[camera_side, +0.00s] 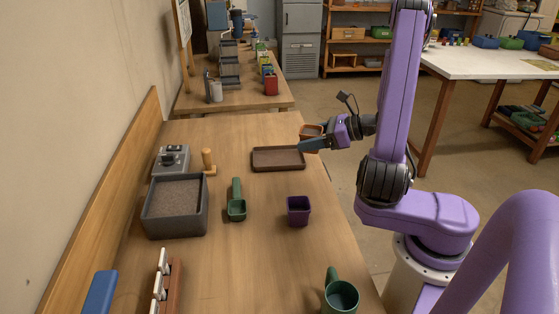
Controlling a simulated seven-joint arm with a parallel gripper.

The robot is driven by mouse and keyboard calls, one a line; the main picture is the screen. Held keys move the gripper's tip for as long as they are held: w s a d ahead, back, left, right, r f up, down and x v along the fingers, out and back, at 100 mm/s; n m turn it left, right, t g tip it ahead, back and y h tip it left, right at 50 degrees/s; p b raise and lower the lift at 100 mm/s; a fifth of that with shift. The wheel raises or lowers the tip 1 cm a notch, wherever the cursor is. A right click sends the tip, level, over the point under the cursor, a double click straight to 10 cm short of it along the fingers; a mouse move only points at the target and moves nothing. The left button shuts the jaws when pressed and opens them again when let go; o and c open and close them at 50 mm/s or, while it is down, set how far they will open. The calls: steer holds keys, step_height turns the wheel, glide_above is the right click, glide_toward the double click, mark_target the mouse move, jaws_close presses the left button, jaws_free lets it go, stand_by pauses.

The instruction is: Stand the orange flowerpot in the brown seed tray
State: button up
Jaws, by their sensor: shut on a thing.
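The orange flowerpot (311,130) is at the far right edge of the bench, partly hidden behind my gripper (304,145). My gripper reaches in from the right and is shut on the flowerpot. The pot appears tilted; whether it is clear of the bench I cannot tell. The brown seed tray (278,167) lies flat on the bench, just left of and nearer than the pot. The tray looks empty.
A purple pot (298,211), a green scoop (236,208) and a grey bin of soil (175,208) stand nearer on the bench. A wooden peg (208,160) and a grey device (171,160) are at left. A green cup (341,296) stands at the front.

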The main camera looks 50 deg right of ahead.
steer(key=shift+w+d, duration=0.4)
steer(key=shift+w, duration=0.45)
steer(key=w+d+f, duration=0.3)
steer(key=w+f, duration=0.1)
steer(key=w, duration=0.5)
glide_above(278, 160)
steer(key=s, duration=0.1)
step_height(278, 160, down, 4)
steer(key=shift+a+f, duration=0.1)
steer(key=shift+f, duration=0.1)
steer(key=shift+w+f, duration=0.5)
steer(key=shift+f, duration=0.1)
steer(key=shift+d+f, duration=0.15)
steer(key=shift+f, duration=0.65)
steer(key=shift+d+f, duration=0.1)
steer(key=shift+f, duration=0.65)
steer(key=shift+f, duration=0.1)
steer(key=o, duration=0.7)
steer(key=shift+o, duration=0.2)
